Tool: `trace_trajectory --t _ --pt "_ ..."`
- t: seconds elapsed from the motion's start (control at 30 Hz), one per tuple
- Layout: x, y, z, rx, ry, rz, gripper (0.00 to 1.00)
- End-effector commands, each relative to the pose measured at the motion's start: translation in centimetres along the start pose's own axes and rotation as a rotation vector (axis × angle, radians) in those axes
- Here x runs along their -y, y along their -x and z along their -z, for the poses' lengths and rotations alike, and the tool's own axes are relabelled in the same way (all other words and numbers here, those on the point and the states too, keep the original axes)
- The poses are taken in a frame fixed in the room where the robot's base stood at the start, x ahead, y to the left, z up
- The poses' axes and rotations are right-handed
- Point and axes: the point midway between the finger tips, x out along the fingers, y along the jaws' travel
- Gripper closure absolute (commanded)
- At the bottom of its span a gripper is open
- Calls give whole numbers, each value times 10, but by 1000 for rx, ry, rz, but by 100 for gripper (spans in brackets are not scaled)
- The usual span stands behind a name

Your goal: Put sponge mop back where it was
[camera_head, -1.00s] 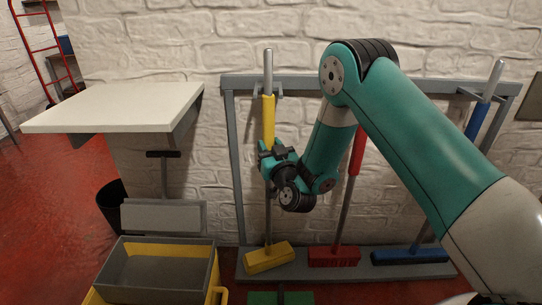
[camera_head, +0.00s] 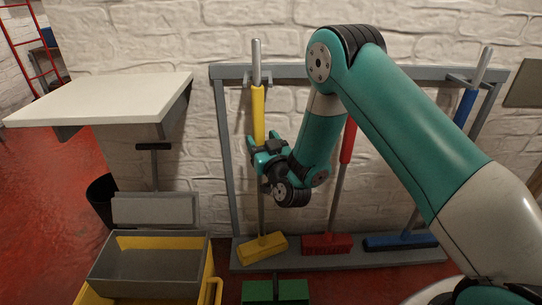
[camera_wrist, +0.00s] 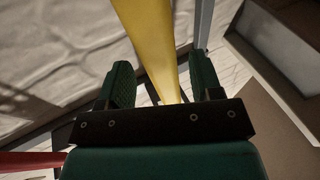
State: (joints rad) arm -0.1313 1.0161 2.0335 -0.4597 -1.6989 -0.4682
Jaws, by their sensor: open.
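The sponge mop with a yellow grip (camera_head: 258,112) and a yellow head (camera_head: 262,247) stands nearly upright at the left end of a grey rack (camera_head: 222,150). Its head rests on the rack's base and its top is at the left hook. My gripper (camera_head: 264,146) is at the lower end of the yellow grip. In the wrist view my open gripper (camera_wrist: 163,82) has its two green fingers on either side of the yellow handle (camera_wrist: 152,40), with space showing at the fingers. The exact contact is hidden by the gripper body.
A red broom (camera_head: 327,243) and a blue broom (camera_head: 400,242) stand to the right in the rack. A white table (camera_head: 105,98) is at left, above a dark bin (camera_head: 101,195). A yellow bucket (camera_head: 205,265) and a green head (camera_head: 276,291) are in front.

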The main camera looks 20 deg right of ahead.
Motion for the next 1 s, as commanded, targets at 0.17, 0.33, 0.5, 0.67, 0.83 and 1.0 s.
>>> trace_trajectory --t 0.17,0.33,0.5,0.67,0.83,1.0 --pt "1 43 2 6 1 4 41" --pt "1 86 2 6 0 4 41" --pt "0 97 -5 -3 -2 3 41" --pt "0 104 -2 -2 -1 3 41" --pt "9 96 6 62 -28 36 41" --pt "37 84 24 279 -103 150 41"
